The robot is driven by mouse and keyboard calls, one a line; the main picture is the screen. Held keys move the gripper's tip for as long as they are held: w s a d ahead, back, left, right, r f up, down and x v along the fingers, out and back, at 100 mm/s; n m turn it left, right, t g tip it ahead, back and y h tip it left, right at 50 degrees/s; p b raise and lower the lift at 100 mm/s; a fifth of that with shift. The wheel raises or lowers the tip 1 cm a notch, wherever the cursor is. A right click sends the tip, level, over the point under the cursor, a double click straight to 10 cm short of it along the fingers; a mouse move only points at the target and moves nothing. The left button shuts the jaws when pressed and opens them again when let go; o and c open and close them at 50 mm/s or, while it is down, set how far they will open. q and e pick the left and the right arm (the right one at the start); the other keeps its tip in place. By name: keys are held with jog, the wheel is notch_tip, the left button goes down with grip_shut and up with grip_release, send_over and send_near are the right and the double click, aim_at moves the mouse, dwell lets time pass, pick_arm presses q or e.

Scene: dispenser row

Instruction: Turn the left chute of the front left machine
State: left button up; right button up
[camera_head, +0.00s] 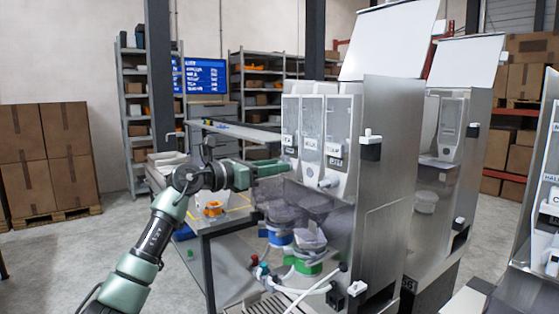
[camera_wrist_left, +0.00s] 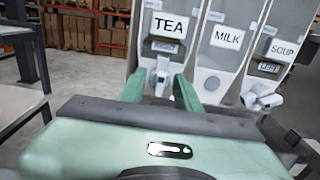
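The front left machine (camera_head: 385,160) has three clear-fronted hoppers, labelled TEA, MILK and SOUP in the left wrist view. The left chute (camera_wrist_left: 161,75) is a white spout below the TEA label (camera_wrist_left: 168,27). My left gripper (camera_head: 278,167) is level in front of the machine's left side. In the left wrist view its two green fingers (camera_wrist_left: 160,92) are apart, with the TEA chute showing between and beyond their tips. I cannot tell whether they touch it. The SOUP chute (camera_wrist_left: 262,97) is to the right, and also shows in the head view (camera_head: 327,183). My right gripper is out of view.
Below the chutes are a see-through dark cover (camera_head: 310,208), a blue part (camera_head: 279,238) and a green part (camera_head: 305,268). A table (camera_head: 215,220) with an orange item stands behind my left arm. A second machine (camera_head: 450,150) stands to the right. Shelves line the back.

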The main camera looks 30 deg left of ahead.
pick_arm(q)
jog(key=shift+x, duration=0.9)
jog(key=shift+s, duration=0.15)
grip_shut()
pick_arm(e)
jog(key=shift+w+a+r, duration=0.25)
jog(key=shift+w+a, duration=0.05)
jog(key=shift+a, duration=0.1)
